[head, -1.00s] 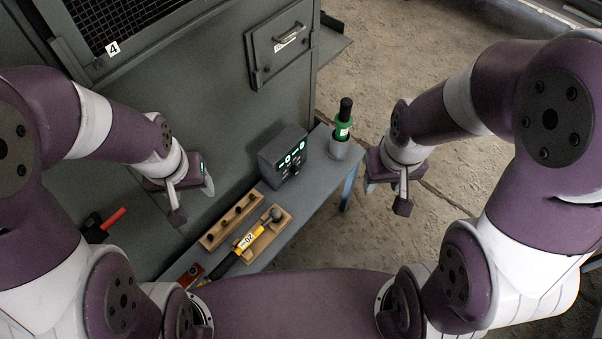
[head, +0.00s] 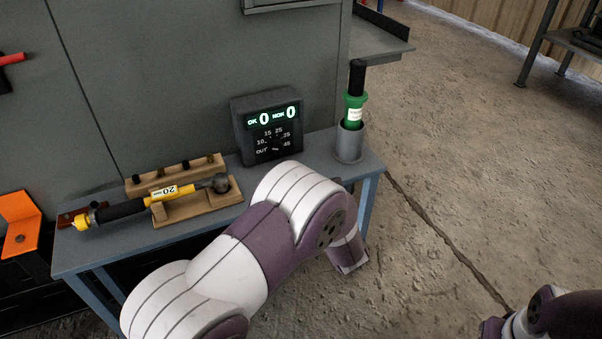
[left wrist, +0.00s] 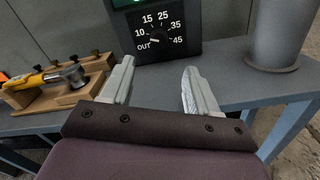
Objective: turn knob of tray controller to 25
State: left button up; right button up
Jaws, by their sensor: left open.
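A grey cup (head: 349,145) holding a green, black-topped tool (head: 354,105) stands right of the controller. A yellow-black tool (head: 150,200) rests on wooden holders (head: 196,208) to the left. The bench top (head: 320,152) between controller and cup is clear.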

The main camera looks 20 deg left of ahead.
aim_at(278, 148)
pick_arm(q)
jog(key=b+x, duration=0.4)
jog(key=x, duration=0.7)
jog(key=shift+f, duration=0.1)
jog(key=shift+w+a, duration=0.15)
jog(key=shift+a, duration=0.1)
jog(key=shift+c, duration=0.2)
jog(key=c, duration=1)
